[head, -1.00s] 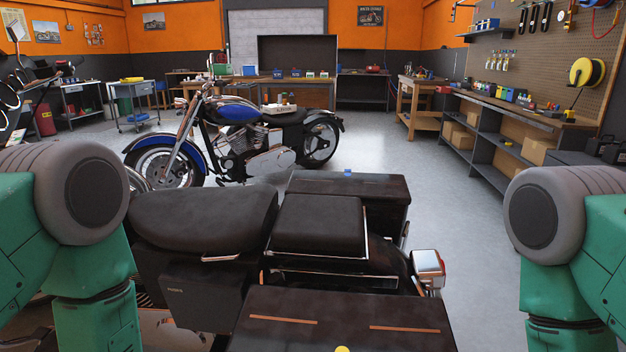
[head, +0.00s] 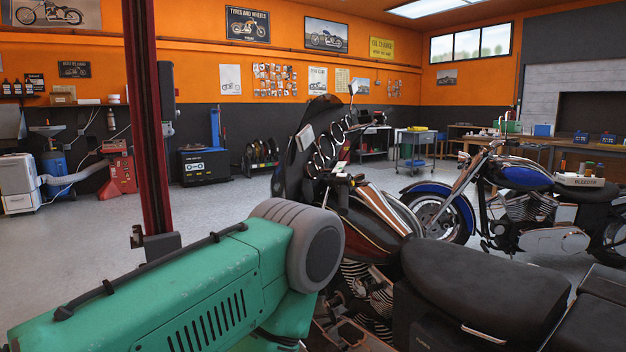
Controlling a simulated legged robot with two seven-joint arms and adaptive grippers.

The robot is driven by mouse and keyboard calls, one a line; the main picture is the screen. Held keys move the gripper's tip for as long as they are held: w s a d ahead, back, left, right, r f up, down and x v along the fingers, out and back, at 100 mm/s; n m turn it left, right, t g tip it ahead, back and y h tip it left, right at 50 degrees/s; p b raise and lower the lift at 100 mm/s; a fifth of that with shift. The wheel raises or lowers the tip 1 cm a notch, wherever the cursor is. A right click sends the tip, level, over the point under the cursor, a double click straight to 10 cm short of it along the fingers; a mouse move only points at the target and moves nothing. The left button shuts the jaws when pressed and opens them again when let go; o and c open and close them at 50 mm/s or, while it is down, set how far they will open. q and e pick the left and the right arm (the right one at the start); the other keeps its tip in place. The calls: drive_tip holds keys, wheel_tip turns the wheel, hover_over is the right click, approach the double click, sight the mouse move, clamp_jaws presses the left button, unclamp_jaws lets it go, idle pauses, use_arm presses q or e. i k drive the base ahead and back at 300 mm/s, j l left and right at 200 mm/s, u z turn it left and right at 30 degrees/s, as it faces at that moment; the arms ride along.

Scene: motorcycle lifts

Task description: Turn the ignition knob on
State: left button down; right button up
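A dark motorcycle (head: 460,270) with a black seat stands close in front of me, its front end pointing away to the left. Its dark red and chrome tank (head: 377,222) lies beyond my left arm. Its windshield, round gauges (head: 326,150) and handlebar area show at the middle. The ignition knob is too small or hidden to make out. My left arm's green links cross the lower left, but its gripper is outside the view. My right arm and gripper are outside the view.
A blue motorcycle (head: 520,195) stands to the right behind the near one. A red lift post (head: 150,120) rises at the left, close behind my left arm. Open floor (head: 70,265) lies at the left. A wheeled cart (head: 415,150) stands at the back.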

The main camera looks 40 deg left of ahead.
sight(357, 179)
drive_tip(key=u, duration=0.85)
drive_tip(key=i+j+z, duration=0.15)
